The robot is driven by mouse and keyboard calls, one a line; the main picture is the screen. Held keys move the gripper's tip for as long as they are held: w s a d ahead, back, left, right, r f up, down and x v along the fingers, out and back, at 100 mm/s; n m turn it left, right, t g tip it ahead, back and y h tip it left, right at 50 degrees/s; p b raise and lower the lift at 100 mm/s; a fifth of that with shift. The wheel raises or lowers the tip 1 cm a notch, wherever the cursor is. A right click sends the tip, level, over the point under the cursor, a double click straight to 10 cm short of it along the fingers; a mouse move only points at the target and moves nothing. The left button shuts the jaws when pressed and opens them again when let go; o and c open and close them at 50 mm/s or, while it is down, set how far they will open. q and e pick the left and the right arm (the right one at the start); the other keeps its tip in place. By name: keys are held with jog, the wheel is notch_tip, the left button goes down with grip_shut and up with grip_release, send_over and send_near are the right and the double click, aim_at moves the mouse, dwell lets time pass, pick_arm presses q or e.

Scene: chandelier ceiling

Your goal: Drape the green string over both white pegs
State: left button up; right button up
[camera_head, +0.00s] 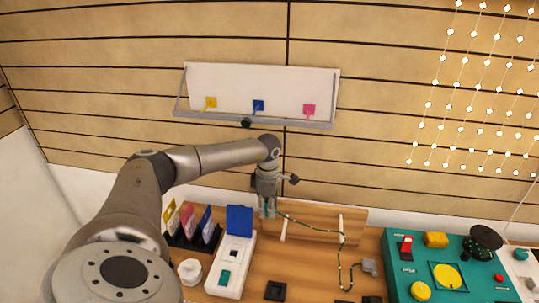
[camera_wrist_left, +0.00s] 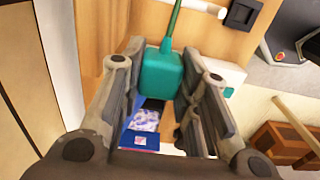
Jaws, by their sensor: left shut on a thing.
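My left gripper (camera_head: 267,213) points down and is shut on the teal end block (camera_wrist_left: 161,73) of the green string, left of the left white peg (camera_head: 284,230). In the left wrist view the block sits between the fingers and the green string (camera_wrist_left: 173,20) leads away from it. In the head view the string (camera_head: 305,224) runs right past the left peg towards the right white peg (camera_head: 341,229), then down onto the table, ending near a grey block (camera_head: 369,267). I cannot tell whether it rests on either peg. My right gripper is not in view.
A white case with an open blue lid (camera_head: 239,219) stands beside the gripper. Coloured cards (camera_head: 187,222) stand in a black rack at left. A teal board (camera_head: 400,245) with toys is at right. A wall shelf (camera_head: 255,85) hangs behind. A black square (camera_head: 275,290) lies in front.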

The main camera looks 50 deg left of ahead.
pick_arm(q)
jog(key=shift+f, duration=0.1)
jog(key=s+f+b, duration=0.2)
jog(key=s+f, duration=0.3)
jog(key=f, duration=0.2)
jog(key=shift+f+b, duration=0.15)
jog(key=shift+b, duration=0.2)
jog(key=shift+s, duration=0.1)
dwell(0.7)
